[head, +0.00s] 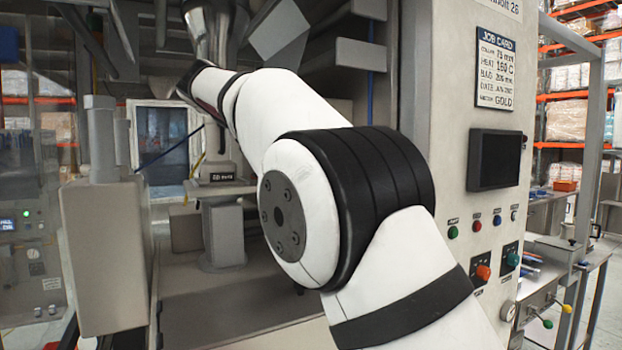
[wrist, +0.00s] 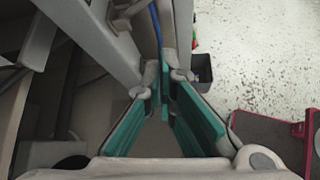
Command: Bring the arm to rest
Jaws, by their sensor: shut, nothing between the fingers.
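My arm reaches from the lower right of the head view up and to the left, bent at a black-banded joint, into the grey machine (head: 90,240). My gripper (wrist: 164,90) shows in the wrist view, with teal pads on both fingers. The fingers come together at the tips, and nothing is between them. In the head view I cannot make out the fingers at the far end of the arm.
A machine panel with a job card (head: 495,68), a dark screen (head: 495,160) and coloured knobs stands right of my arm. In the wrist view, grey posts (wrist: 95,35) lie close left of the fingers, with a dark bin (wrist: 203,72) and red-edged platform (wrist: 270,137) at right.

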